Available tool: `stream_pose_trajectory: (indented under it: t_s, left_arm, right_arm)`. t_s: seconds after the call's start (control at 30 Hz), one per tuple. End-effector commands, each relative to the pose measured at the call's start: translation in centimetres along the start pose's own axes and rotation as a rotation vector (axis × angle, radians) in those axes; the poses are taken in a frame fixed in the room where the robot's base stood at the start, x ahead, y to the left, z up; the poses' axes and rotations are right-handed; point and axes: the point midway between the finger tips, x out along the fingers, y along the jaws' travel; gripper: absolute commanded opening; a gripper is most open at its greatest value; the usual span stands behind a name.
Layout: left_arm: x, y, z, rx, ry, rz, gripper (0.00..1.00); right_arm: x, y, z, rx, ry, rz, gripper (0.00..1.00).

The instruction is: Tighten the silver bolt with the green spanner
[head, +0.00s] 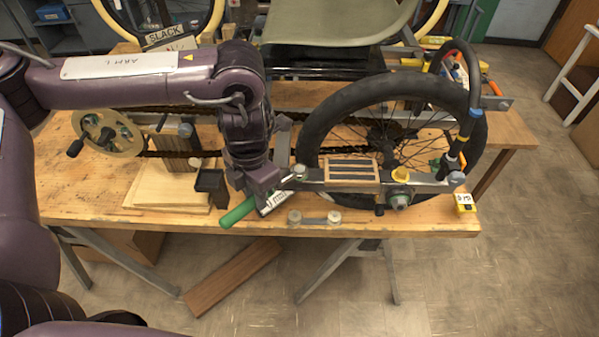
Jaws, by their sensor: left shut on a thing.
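My left gripper (264,194) points down at the front of the workbench and is shut on the green spanner (238,213). The green handle sticks out to the lower left. Its grey metal part shows to the right of the fingers, angled up toward the frame bar. A round silver bolt head (300,171) sits at the left end of the metal bar, close to the spanner's upper right. I cannot tell whether the spanner's jaw touches or fits around it. The fingers partly hide the spanner. My right gripper is not in view.
The spoked wheel (308,133) stands right of my gripper. A small black open box (211,185) and wooden boards (160,186) lie left. A small plate with two silver round ends (314,219) lies at the bench's front edge.

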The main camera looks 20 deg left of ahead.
Motion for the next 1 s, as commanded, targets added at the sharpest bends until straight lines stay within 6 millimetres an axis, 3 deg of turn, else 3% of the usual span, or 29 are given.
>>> stream_pose_trajectory:
  t_s: [0.6, 0.63, 0.8, 1.0]
  left_arm:
    - [-0.1, -1.9, 0.2, -0.153, -0.002, -0.004, 0.0]
    - [-0.1, -1.9, 0.2, -0.157, -0.002, -0.004, 0.21]
    - [-0.1, -1.9, 0.2, -0.156, -0.002, -0.004, 0.0]
    - [-0.1, -1.9, 0.2, -0.155, -0.001, -0.004, 0.0]
  right_arm:
    - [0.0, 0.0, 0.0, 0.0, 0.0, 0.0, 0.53]
    - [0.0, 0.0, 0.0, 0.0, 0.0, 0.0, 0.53]
    - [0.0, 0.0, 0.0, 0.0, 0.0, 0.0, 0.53]
    - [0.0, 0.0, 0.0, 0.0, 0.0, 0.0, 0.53]
